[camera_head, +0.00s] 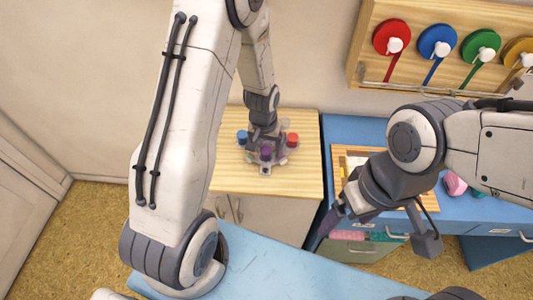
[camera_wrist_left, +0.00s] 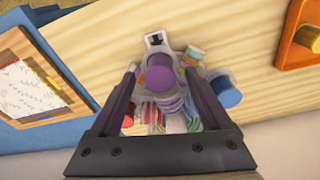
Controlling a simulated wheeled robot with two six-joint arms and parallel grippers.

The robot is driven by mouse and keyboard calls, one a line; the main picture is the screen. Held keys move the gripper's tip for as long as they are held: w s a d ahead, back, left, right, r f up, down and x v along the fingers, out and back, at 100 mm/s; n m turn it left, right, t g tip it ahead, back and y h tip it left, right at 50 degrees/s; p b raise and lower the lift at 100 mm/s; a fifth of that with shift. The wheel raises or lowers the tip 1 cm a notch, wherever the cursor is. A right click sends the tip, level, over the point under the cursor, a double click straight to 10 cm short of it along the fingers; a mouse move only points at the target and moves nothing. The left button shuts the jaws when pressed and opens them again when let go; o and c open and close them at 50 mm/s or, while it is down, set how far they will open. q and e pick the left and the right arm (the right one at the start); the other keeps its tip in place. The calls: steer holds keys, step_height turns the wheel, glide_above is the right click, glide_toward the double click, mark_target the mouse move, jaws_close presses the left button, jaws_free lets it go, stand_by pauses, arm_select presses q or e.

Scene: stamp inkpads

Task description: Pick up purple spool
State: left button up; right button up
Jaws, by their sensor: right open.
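A purple spool (camera_head: 266,153) stands on a grey holder (camera_head: 265,169) on the light wood cabinet top. In the left wrist view the purple spool (camera_wrist_left: 158,79) lies between the two fingertips of my left gripper (camera_wrist_left: 157,77), with a small gap on each side. My left gripper (camera_head: 265,138) points down over the holder and is open; I cannot tell whether its tips are around the spool or still above it. My right gripper (camera_head: 383,230) is open and empty, at the front of the blue desk, well away from the spool.
A board with several coloured reels (camera_head: 438,41) hangs at the upper right. A blue desk (camera_head: 355,129) with a wooden tray adjoins the wood cabinet top (camera_head: 305,180).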

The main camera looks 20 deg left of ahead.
arm_select(q)
jaws_close()
steer(key=shift+r, duration=0.1)
